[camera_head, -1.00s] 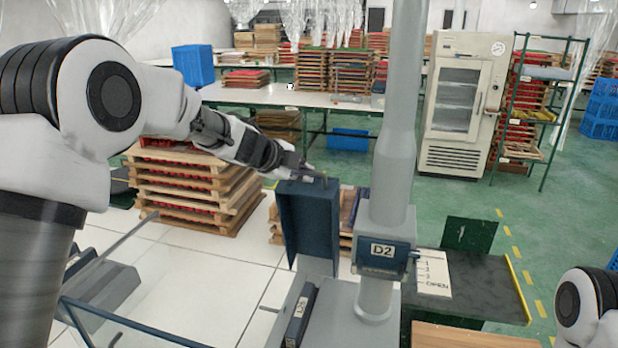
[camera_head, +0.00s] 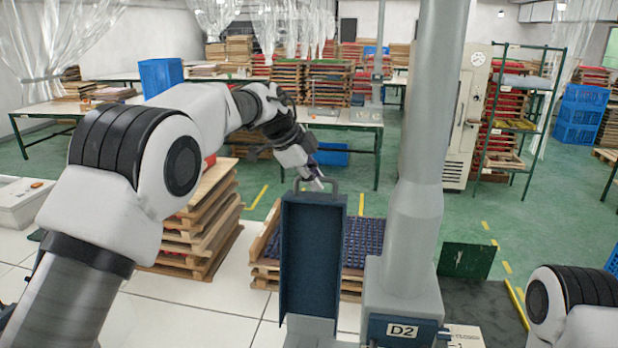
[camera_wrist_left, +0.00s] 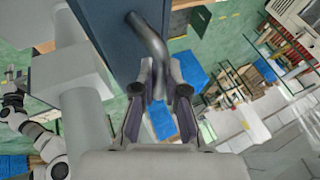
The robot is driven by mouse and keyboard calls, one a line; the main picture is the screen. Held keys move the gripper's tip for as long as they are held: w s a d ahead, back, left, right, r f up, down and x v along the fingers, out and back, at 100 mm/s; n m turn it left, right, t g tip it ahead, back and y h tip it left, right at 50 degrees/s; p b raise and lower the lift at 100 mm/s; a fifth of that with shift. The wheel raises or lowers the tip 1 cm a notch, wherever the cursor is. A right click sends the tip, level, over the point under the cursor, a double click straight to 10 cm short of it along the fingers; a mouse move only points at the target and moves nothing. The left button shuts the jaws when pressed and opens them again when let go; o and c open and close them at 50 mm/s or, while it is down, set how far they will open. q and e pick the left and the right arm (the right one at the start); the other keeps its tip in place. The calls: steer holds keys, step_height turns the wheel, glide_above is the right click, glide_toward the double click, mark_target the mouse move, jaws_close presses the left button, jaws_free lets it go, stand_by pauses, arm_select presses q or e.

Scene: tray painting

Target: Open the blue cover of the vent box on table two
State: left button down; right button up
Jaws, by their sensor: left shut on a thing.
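The blue cover (camera_head: 312,262) of the vent box stands upright in the head view, its hollow inner side facing me, with a metal handle (camera_head: 331,184) at its top edge. My left gripper (camera_head: 316,184) is at that handle. In the left wrist view the two fingers (camera_wrist_left: 160,92) are closed about the curved grey handle (camera_wrist_left: 150,42), and the cover (camera_wrist_left: 108,30) fills the upper left. The box under the cover is mostly out of frame at the bottom. My right gripper is not in view; only part of the right arm shows at lower right.
Pallet stacks (camera_head: 200,225) stand behind at left, and a pallet with a dark blue grid (camera_head: 362,242) lies behind the cover. Green floor is free farther back.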

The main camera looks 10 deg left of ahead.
arm_select(q)
steer(key=shift+s+f, duration=0.15)
steer(key=shift+f, duration=0.2)
steer(key=c, duration=1.5)
jaws_free()
steer(key=o, duration=0.3)
steer(key=shift+w+d, duration=0.1)
steer(key=shift+w, duration=0.15)
steer(key=v, duration=1.2)
steer(key=shift+w, duration=0.15)
